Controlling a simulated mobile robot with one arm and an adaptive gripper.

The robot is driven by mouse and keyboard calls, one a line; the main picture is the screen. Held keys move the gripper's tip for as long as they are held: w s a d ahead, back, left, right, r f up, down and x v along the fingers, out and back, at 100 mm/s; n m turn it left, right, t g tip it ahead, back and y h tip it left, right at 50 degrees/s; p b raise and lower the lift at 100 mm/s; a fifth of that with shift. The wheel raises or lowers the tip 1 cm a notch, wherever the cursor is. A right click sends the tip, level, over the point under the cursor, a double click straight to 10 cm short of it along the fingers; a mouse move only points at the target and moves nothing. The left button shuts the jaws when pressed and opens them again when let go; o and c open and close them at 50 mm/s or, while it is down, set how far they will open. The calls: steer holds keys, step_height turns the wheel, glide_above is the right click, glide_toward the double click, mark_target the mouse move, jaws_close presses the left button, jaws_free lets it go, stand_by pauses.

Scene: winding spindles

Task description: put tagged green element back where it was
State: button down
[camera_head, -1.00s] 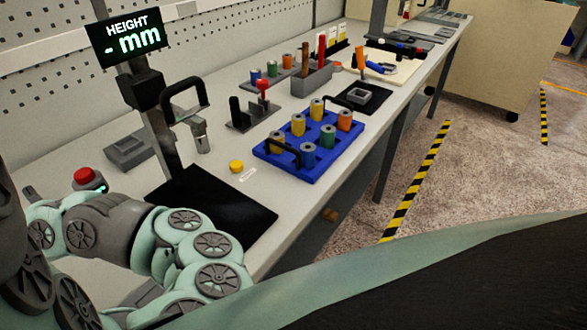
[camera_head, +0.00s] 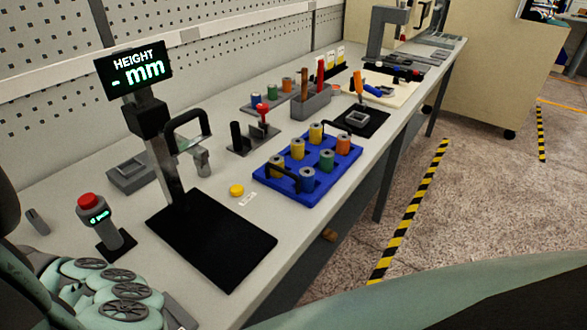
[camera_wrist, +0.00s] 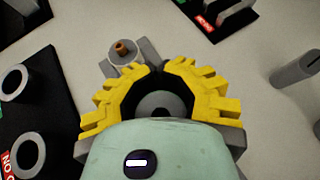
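A green spool (camera_head: 327,160) stands upright in the blue tray (camera_head: 312,191) among yellow, orange and blue spools. Another green spool (camera_head: 272,91) stands in a small grey rack behind, between a blue and an orange one. I cannot make out a tag on either. My gripper is outside the head view, where only my arm shows at the lower left. In the wrist view my gripper (camera_wrist: 158,72) shows yellow ribbed fingers curving around a grey round shape. I cannot tell whether that shape is a held part. No green element shows in the wrist view.
The height gauge (camera_head: 160,155) stands on a black plate, with a red-topped post (camera_head: 95,222) to its left. A yellow disc (camera_head: 236,190) lies near the tray. In the wrist view, grey rings (camera_wrist: 28,150) sit on a dark plate at left; a grey cylinder (camera_wrist: 296,70) is at right.

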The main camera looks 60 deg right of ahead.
steer(key=shift+f, duration=1.75)
steer(key=shift+f, duration=0.2)
steer(key=c, duration=1)
jaws_free()
steer(key=shift+r, duration=0.15)
steer(key=shift+d+r, duration=0.1)
steer(key=shift+r, duration=0.05)
steer(key=v, duration=1.2)
